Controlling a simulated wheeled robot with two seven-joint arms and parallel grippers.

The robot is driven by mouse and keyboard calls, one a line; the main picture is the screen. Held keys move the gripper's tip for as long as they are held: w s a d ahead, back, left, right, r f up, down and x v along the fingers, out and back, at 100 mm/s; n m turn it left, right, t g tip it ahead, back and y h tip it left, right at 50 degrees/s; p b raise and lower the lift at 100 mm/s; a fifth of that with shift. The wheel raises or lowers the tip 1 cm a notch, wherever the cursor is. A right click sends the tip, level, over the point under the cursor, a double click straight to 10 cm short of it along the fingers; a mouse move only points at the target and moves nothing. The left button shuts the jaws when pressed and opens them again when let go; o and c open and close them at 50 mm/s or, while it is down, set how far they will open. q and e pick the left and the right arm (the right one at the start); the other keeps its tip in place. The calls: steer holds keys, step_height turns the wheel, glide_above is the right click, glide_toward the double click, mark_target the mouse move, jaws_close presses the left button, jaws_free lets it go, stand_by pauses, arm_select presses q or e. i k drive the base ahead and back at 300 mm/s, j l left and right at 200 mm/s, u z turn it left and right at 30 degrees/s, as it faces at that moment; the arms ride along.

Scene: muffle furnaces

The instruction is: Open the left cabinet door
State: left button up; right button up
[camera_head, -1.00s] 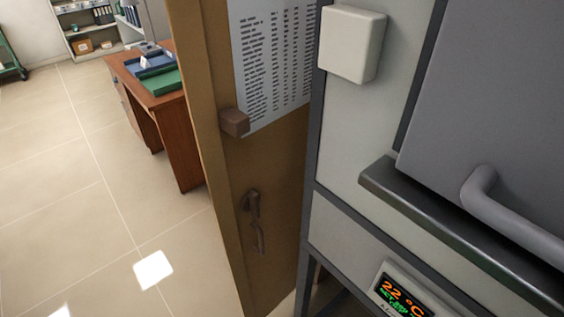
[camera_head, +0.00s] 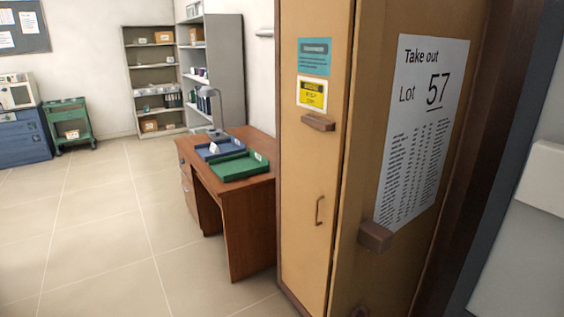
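A tall tan wooden cabinet (camera_head: 298,160) stands right of centre in the head view. Its lighter left panel carries a teal label, a yellow label, a brown block (camera_head: 318,123) and a slim vertical handle (camera_head: 319,210). This panel looks shut. A darker brown panel (camera_head: 365,180) meets it at a vertical edge. The darker panel bears a white sheet (camera_head: 422,130) reading "Take out Lot 57" and another brown block (camera_head: 376,236). A bit of its lower handle shows at the bottom edge. Neither of my grippers is in view.
A brown desk (camera_head: 250,215) with a green tray (camera_head: 238,167), a blue tray and a lamp stands left of the cabinet. Shelves (camera_head: 150,80), a green cart (camera_head: 68,125) and a blue unit line the back. Open tiled floor (camera_head: 95,235) lies at left.

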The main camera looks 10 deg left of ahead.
mark_target(316, 35)
steer(key=j, duration=0.9)
steer(key=i+j, duration=0.3)
steer(key=i, duration=0.25)
